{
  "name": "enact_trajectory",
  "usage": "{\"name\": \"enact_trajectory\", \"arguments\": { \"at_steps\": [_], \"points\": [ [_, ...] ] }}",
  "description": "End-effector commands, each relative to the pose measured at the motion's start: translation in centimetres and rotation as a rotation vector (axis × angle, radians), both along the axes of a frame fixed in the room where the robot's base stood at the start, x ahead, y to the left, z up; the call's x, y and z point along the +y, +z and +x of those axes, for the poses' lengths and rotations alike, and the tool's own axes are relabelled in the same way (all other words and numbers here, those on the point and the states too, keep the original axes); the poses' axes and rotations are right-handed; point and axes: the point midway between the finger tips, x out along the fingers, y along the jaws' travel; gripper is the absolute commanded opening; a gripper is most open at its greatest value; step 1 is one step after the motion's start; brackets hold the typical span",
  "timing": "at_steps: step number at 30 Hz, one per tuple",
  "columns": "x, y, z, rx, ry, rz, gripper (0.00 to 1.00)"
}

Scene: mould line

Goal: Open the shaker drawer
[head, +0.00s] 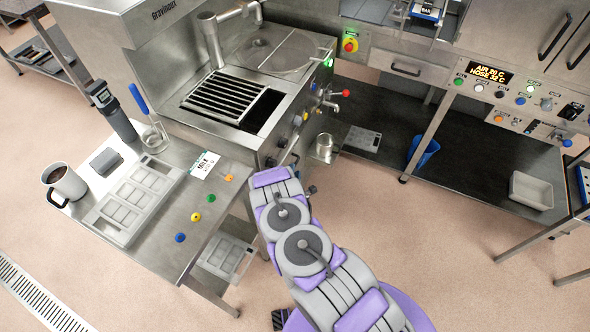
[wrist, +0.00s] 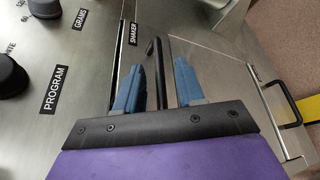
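In the wrist view, a black label reading SHAKER (wrist: 132,34) sits on a steel front beside a narrow dark seam. A black bar handle (wrist: 154,52) stands just right of the label. My gripper (wrist: 156,80) has two blue fingers set apart, one on each side of the handle. A gap shows between the handle and each finger, so I see no firm contact. The handle's lower end is hidden behind my gripper's dark palm. In the head view my arm reaches the front of the steel machine (head: 283,118), and the arm hides the drawer and my gripper there.
Black knobs (wrist: 12,75) and a PROGRAM label lie left in the wrist view. In the head view, a side table (head: 150,230) holds a mug (head: 66,184) and moulds (head: 135,200). A metal pitcher (head: 323,148) is near my arm.

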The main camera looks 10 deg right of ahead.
Motion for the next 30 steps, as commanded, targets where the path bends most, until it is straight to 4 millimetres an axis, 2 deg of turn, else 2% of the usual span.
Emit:
{"name": "enact_trajectory", "arguments": {
  "at_steps": [3,9,19,30],
  "points": [
    [-0.4,-0.5,1.2,0.0,-0.001,0.0,0.38],
    [-1.0,-0.6,2.4,0.0,-0.002,0.003,0.38],
    [-0.9,-0.6,2.6,0.001,-0.001,0.002,0.37],
    [-0.8,-0.7,2.5,0.002,0.0,0.002,0.02]
  ]
}}
